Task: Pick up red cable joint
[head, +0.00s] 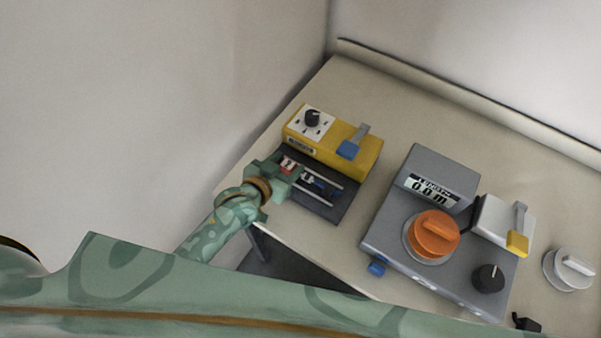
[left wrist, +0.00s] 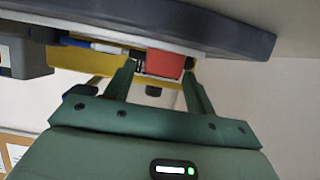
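The red cable joint (head: 288,164) lies at the left end of a dark grey tray (head: 330,213) on the table. A small part of it shows in the head view beside my left gripper (head: 285,176). In the left wrist view the red cable joint (left wrist: 165,63) appears as a red block between the tips of my left gripper's fingers (left wrist: 160,75). The fingers are spread apart, with a visible gap on the left side of the block. My right gripper is not in view.
A yellow device (head: 362,161) with a blue-tipped lever stands just behind the tray. A grey length-measuring machine (head: 378,238) with an orange knob (head: 433,236) stands to the right. Blue and dark parts (head: 322,186) lie on the tray. The back of the table is clear.

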